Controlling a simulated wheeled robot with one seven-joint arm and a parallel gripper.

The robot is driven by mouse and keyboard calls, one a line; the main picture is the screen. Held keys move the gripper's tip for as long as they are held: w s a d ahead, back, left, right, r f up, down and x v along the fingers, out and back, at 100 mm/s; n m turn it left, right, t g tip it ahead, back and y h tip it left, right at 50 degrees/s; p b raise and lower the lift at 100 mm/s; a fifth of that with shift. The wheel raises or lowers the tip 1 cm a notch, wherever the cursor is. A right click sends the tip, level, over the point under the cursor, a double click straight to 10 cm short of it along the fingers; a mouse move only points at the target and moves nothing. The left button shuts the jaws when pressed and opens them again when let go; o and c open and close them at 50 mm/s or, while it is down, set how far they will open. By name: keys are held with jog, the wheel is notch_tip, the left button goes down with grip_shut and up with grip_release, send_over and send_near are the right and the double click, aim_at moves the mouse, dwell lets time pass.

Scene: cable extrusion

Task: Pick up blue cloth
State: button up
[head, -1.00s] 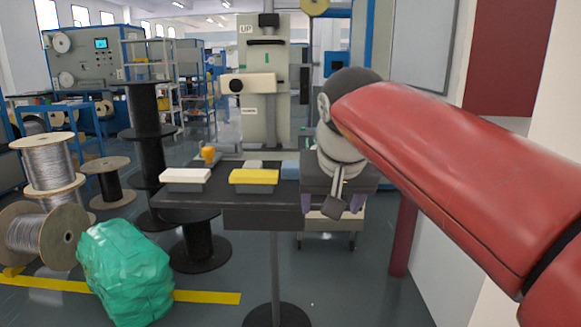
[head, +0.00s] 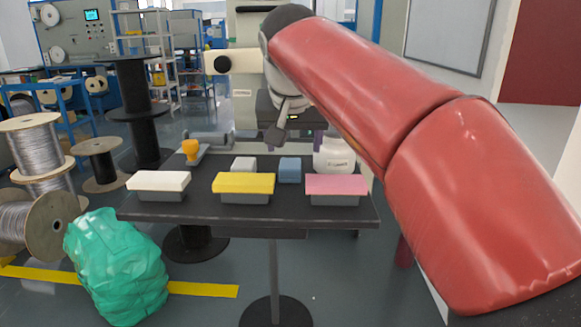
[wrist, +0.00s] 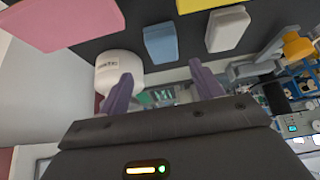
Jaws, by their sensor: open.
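The blue cloth (head: 289,170) is a small folded block on the dark table, between a white-grey cloth and a white jar, behind the front row. In the wrist view the blue cloth (wrist: 161,43) appears at the top centre, beyond the fingertips and apart from them. My gripper (head: 292,140) is behind and above the table's far side, partly hidden by my red arm. In the wrist view my gripper (wrist: 160,78) has its two purple fingers spread, with nothing between them.
White (head: 159,181), yellow (head: 244,183) and pink (head: 336,184) cloths lie on grey blocks along the table (head: 240,214) front. The white-grey cloth (head: 244,164) and white jar (head: 334,156) flank the blue one. An orange-topped item (head: 190,150) stands left. A green bag (head: 117,267) lies on the floor.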

aim_at(290, 164)
jog(key=x, duration=0.4)
jog(key=s+x, duration=0.1)
jog(key=x, duration=0.1)
jog(key=shift+a+f, duration=0.3)
jog(key=shift+a, duration=0.05)
jog(key=c, duration=1)
